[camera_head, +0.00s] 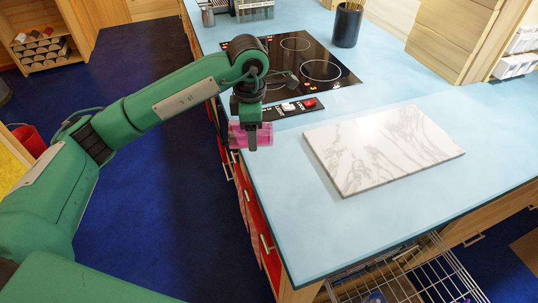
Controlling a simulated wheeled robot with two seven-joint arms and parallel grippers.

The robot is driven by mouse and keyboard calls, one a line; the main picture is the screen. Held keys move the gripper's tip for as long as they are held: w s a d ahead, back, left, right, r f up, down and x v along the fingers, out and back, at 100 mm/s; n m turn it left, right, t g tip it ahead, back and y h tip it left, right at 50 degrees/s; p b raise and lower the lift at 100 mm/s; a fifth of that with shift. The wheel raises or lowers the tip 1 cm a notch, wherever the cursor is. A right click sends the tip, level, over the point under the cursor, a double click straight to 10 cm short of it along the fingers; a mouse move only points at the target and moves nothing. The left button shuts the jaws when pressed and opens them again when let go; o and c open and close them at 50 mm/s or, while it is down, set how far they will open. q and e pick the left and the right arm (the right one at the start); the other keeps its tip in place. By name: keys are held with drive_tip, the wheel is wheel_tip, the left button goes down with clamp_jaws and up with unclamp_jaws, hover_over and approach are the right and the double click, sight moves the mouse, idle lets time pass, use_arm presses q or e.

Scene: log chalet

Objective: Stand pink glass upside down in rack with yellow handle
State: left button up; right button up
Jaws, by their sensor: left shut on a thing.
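My left gripper (252,140) is shut on the pink glass (236,134), a see-through glass partly hidden behind the fingers. The glass looks tilted on its side, at the counter's left edge near the stove; its height above the counter is hard to tell. A wire rack (425,277) shows at the bottom right, below the counter's front edge, partly cut off by the picture. No yellow handle can be seen on it. My right gripper is not in view.
The light blue counter (300,222) holds a white marble board (385,148), a black stove (310,62), a small black tray (290,108) with red and white items, and a dark utensil pot (347,25). Red drawers with handles line the counter's left side. The counter's front left is clear.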

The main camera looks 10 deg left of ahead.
use_arm(q)
drive_tip(key=n, duration=0.2)
drive_tip(key=w+d+n, duration=0.1)
drive_tip(key=n, duration=0.1)
drive_tip(key=r+n, duration=0.1)
drive_tip(key=shift+w+d+n, duration=0.15)
drive_tip(key=shift+w+n, duration=0.1)
drive_tip(key=shift+n, duration=0.15)
drive_tip(key=n, duration=0.3)
drive_tip(key=w+d+r+n, duration=0.1)
drive_tip(key=n, duration=0.4)
drive_tip(key=w+d+r+n, duration=0.1)
drive_tip(key=n, duration=0.1)
drive_tip(key=shift+w+d, duration=0.1)
drive_tip(key=n, duration=0.3)
drive_tip(key=w+d+r+n, duration=0.1)
drive_tip(key=n, duration=0.1)
drive_tip(key=shift+d, duration=0.1)
